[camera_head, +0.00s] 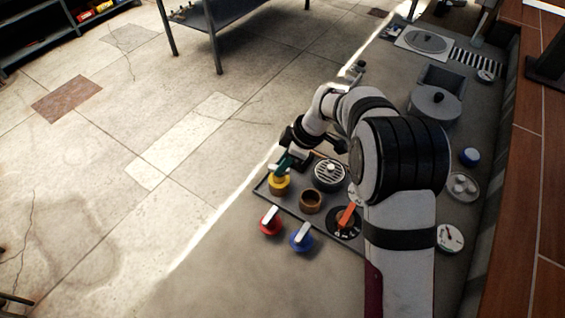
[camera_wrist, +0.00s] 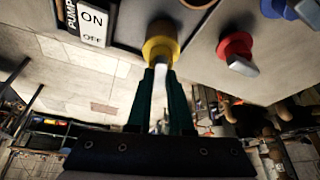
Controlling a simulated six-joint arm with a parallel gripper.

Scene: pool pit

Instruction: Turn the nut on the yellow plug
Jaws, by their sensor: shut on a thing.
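The yellow plug (camera_head: 279,182) stands at the left corner of a dark tray on the grey bench. In the wrist view the yellow plug (camera_wrist: 160,42) is straight ahead, with a pale nut or handle (camera_wrist: 161,62) on it. My gripper (camera_head: 284,163) is over the yellow plug in the head view. In the wrist view its two green fingers (camera_wrist: 160,78) are closed on the pale part of the plug. The fingers hide part of that pale piece, and its exact shape is hard to tell.
A red valve (camera_head: 270,222) and a blue valve (camera_head: 302,237) are nearby. The tray also holds a brown ring (camera_head: 312,201), a round grate (camera_head: 329,173) and an orange-handled dial (camera_head: 346,216). In the wrist view an ON/OFF switch (camera_wrist: 93,24) is left of the plug.

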